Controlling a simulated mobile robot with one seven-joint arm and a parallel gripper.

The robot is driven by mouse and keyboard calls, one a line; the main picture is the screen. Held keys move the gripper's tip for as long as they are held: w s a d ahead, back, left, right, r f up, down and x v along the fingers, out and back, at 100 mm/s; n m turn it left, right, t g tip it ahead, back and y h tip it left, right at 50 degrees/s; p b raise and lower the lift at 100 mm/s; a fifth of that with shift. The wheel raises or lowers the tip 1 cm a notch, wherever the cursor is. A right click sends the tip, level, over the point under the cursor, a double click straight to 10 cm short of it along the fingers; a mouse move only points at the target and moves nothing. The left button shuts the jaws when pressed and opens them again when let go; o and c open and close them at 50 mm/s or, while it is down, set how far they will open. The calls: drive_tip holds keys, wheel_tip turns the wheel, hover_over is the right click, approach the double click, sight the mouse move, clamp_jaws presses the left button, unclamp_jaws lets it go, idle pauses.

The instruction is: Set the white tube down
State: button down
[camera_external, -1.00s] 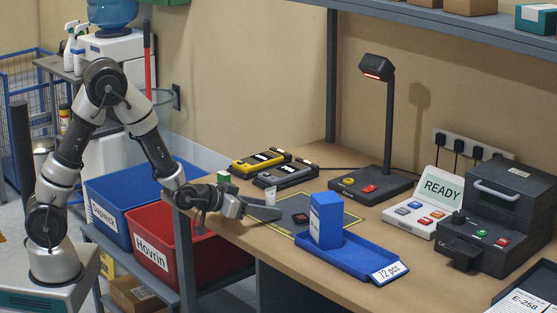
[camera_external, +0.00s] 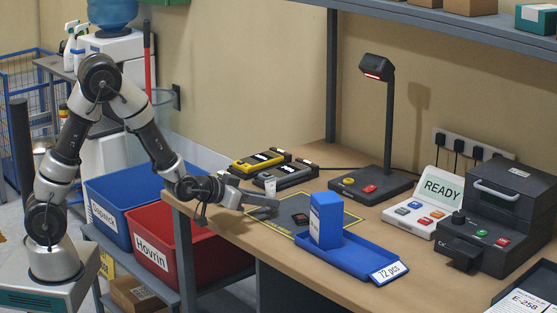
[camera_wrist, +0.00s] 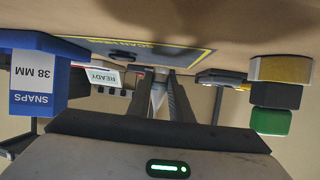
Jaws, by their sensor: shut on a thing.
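The white tube (camera_external: 270,184) is upright between the fingers of my gripper (camera_external: 264,204), at the left end of the dark, yellow-edged mat (camera_external: 287,209). In the wrist view, which is upside down, the tube (camera_wrist: 158,96) shows as a pale wedge between the two dark fingers (camera_wrist: 160,100). My gripper is shut on it. The fingers hide the tube's lower part in the outside view, so I cannot tell whether its bottom touches the mat.
A blue box (camera_external: 325,218) stands in a blue tray (camera_external: 352,256) right of the mat; a small dark item (camera_external: 300,218) lies on the mat. Yellow and grey devices (camera_external: 262,162) lie behind. A scanner stand (camera_external: 372,185) is at the back. Red and blue bins (camera_external: 205,257) are left, beside the bench.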

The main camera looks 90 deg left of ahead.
drive_tip(key=r, duration=0.2)
drive_tip(key=r+p, duration=0.1)
drive_tip(key=r, duration=0.2)
drive_tip(key=r+p, duration=0.1)
drive_tip(key=r, duration=0.2)
drive_tip(key=shift+w+a, duration=0.3)
drive_tip(key=shift+w, duration=0.1)
drive_tip(key=w+a+r+n+g+y+p, duration=0.25)
drive_tip(key=w+a+p, duration=0.25)
drive_tip(key=w, duration=0.4)
drive_tip(key=shift+n+g+y, duration=0.55)
drive_tip(key=shift+n, duration=0.4)
drive_tip(key=w+f, duration=0.2)
drive_tip(key=w+f+p, duration=0.1)
drive_tip(key=w+f, duration=0.1)
drive_tip(key=f, duration=0.1)
drive_tip(key=w+f, duration=0.2)
drive_tip(key=f, duration=0.1)
drive_tip(key=shift+a+f+p, duration=0.25)
drive_tip(key=shift+a+p, duration=0.05)
drive_tip(key=shift+p, duration=0.1)
drive_tip(key=shift+f+b, duration=0.35)
drive_tip(key=shift+f, duration=1.65)
drive_tip(key=shift+f, duration=0.2)
drive_tip(key=c, duration=1.6)
unclamp_jaws()
